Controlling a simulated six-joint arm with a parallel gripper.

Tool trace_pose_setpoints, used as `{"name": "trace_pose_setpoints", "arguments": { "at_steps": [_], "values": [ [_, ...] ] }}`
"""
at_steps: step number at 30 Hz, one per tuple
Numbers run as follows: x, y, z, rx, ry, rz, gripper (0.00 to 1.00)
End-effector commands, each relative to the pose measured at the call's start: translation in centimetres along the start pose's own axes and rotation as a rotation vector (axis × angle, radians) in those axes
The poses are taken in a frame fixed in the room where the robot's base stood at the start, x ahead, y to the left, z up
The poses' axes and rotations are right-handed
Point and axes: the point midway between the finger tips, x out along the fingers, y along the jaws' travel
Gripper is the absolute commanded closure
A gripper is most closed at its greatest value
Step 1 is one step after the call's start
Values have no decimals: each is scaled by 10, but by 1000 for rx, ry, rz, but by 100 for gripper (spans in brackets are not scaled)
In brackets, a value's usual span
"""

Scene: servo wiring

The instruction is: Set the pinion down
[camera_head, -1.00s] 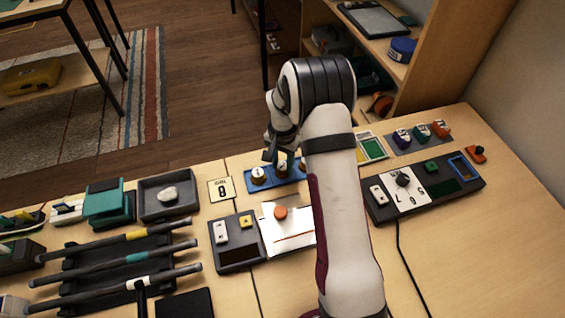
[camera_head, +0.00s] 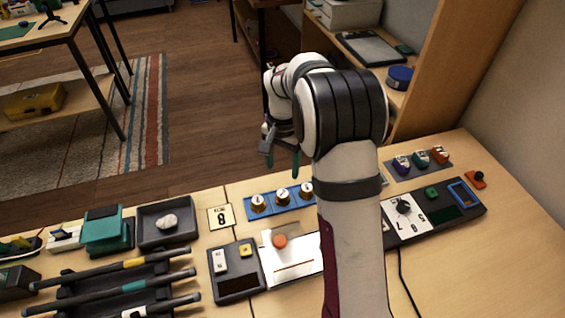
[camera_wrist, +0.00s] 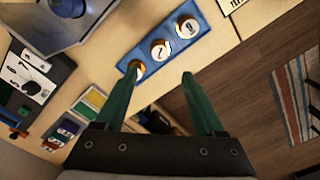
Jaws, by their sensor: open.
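Three round brass-coloured pieces with pale numbered tops stand in a row on a blue tray (camera_head: 270,212): a left one (camera_head: 258,203), a middle one (camera_head: 282,197) and a right one (camera_head: 306,190). I cannot tell which is the pinion. My gripper (camera_head: 282,162) is raised above and behind the tray, its green fingers apart and nothing between them. In the wrist view, the gripper (camera_wrist: 160,72) is open and empty. The blue tray (camera_wrist: 205,15) lies beyond the fingertips, and the left fingertip partly overlaps the nearest piece (camera_wrist: 138,68).
In front are a dark panel (camera_head: 237,284) and a white plate with an orange knob (camera_head: 280,241). A dial panel (camera_head: 465,211) is at right. A grey bin (camera_head: 150,239) holds a pale lump. My arm hides part of the table.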

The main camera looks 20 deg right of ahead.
Motion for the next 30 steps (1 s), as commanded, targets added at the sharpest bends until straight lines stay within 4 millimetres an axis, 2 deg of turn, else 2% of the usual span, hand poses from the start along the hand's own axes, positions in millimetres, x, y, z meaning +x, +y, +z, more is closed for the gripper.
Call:
{"name": "trace_pose_setpoints", "arguments": {
  "at_steps": [5, 8, 11, 12, 14, 15, 18, 21, 24, 30],
  "values": [
    [-9, 0, 0, 0, -1, 0, 29],
    [-25, 6, 15, -16, -3, -8, 29],
    [-65, 30, 65, -67, -20, -28, 29],
    [-81, 44, 94, -96, -31, -38, 29],
    [-97, 70, 138, -141, -48, -55, 29],
    [-103, 87, 167, -171, -59, -67, 29],
    [-103, 127, 229, -237, -85, -92, 29],
    [-94, 152, 267, -282, -103, -109, 29],
    [-88, 163, 282, -301, -111, -116, 29],
    [-87, 164, 284, -302, -113, -116, 29]
  ]
}}
